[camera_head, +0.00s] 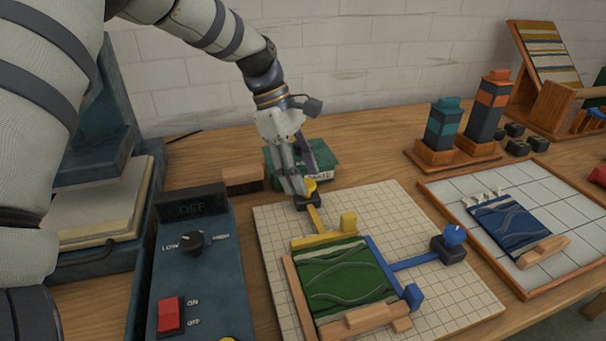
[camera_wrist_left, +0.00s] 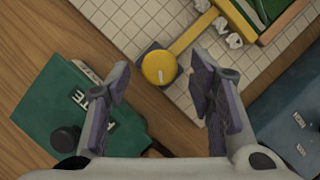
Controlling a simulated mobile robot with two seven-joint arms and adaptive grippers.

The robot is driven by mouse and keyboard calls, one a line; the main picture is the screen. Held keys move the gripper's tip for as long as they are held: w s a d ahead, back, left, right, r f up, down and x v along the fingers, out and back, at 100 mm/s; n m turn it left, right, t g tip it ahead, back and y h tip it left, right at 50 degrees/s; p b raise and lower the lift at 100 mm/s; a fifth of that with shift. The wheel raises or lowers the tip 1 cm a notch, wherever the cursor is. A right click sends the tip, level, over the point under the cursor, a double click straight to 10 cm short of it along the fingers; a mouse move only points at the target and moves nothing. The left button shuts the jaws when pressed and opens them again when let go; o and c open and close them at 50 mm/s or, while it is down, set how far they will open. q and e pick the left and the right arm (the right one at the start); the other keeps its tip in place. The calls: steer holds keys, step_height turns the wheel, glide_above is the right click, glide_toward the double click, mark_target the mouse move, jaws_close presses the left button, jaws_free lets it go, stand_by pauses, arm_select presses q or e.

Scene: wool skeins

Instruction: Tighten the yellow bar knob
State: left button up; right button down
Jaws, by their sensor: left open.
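The yellow knob (camera_head: 310,186) sits on a dark block at the outer end of the yellow bar (camera_head: 315,220), at the back edge of the gridded board (camera_head: 275,245). My left gripper (camera_head: 301,180) is at the knob, pointing down, and partly hides it. In the left wrist view, the round yellow knob (camera_wrist_left: 159,66) shows a short pale mark on its face. The open fingers of the left gripper (camera_wrist_left: 160,78) appear on either side of it, with gaps between; I cannot tell their height above it. My right gripper is not in view.
A green box (camera_head: 325,170) stands just behind the knob, close to the gripper. A wooden block (camera_head: 243,180) and a blue control box (camera_head: 203,265) are to the left. A green wavy swatch (camera_head: 345,280) and a blue knob (camera_head: 454,234) are on the board.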

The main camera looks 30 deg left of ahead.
arm_select(q)
steer(key=shift+d+f, duration=0.2)
steer(key=shift+f, duration=0.25)
steer(key=c, duration=1.2)
steer(key=shift+o, duration=0.2)
